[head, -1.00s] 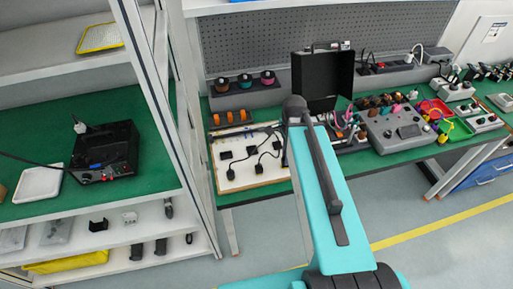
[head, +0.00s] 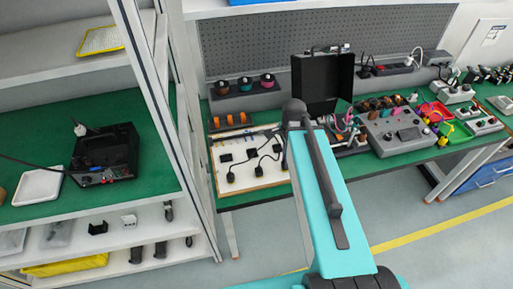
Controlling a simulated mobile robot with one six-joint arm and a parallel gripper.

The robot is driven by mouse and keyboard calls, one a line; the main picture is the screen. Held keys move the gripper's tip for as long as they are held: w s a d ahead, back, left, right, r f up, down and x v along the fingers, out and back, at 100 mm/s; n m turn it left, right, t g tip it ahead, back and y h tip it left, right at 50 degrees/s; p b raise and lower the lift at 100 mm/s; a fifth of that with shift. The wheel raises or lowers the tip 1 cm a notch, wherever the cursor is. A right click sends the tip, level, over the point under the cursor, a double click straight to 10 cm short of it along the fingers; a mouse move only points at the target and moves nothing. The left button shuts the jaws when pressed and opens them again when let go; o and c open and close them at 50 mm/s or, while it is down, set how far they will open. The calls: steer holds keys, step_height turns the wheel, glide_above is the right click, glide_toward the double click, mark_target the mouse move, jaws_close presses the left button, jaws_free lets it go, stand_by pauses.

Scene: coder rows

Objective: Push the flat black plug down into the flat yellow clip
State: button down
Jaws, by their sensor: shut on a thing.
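A pale board (head: 222,188) with several black plugs and dark cables lies on the green bench, left of my arm. One black plug (head: 231,177) is near its front edge and another (head: 258,170) lies to the right of that. I cannot tell which of them is the flat black plug. The flat yellow clip cannot be made out at this size. My teal arm reaches forward to the right edge of the board. My gripper is hidden behind the arm, so its contact with any plug or clip does not show.
An open black case (head: 322,82) stands behind my arm. A grey control box (head: 401,132) and red, green and yellow trays are to the right. A white shelf frame (head: 165,130) stands close on the left. Orange parts (head: 230,120) sit behind the board.

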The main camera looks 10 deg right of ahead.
steer(key=shift+f+b, duration=0.3)
steer(key=shift+f, duration=0.35)
stand_by(1.9)
steer(key=c, duration=1.6)
jaws_free()
steer(key=shift+r, duration=0.15)
steer(key=shift+r+b, duration=1.6)
steer(key=shift+r, duration=5.15)
